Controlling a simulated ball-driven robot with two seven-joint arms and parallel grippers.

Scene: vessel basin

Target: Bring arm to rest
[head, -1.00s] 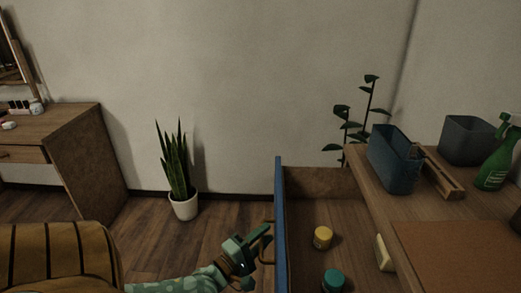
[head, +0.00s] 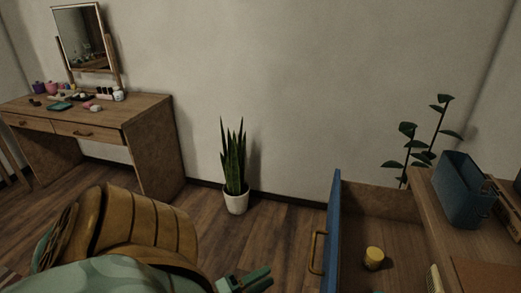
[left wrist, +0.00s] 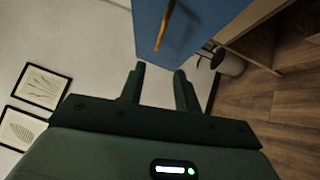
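My left gripper (head: 254,279) is at the bottom edge of the head view, low and left of the open drawer. In the left wrist view its two fingers (left wrist: 158,78) stand apart with nothing between them. The drawer's blue front (head: 332,232) has a brass handle (head: 317,252). The handle also shows in the left wrist view (left wrist: 166,22), beyond the fingertips and apart from them. My right gripper is in neither view.
The drawer holds a yellow-lidded jar (head: 374,257). A blue bin (head: 462,190) stands on the wooden desk at right. A potted snake plant (head: 235,170) is on the floor. A vanity table (head: 120,115) with a mirror stands at left.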

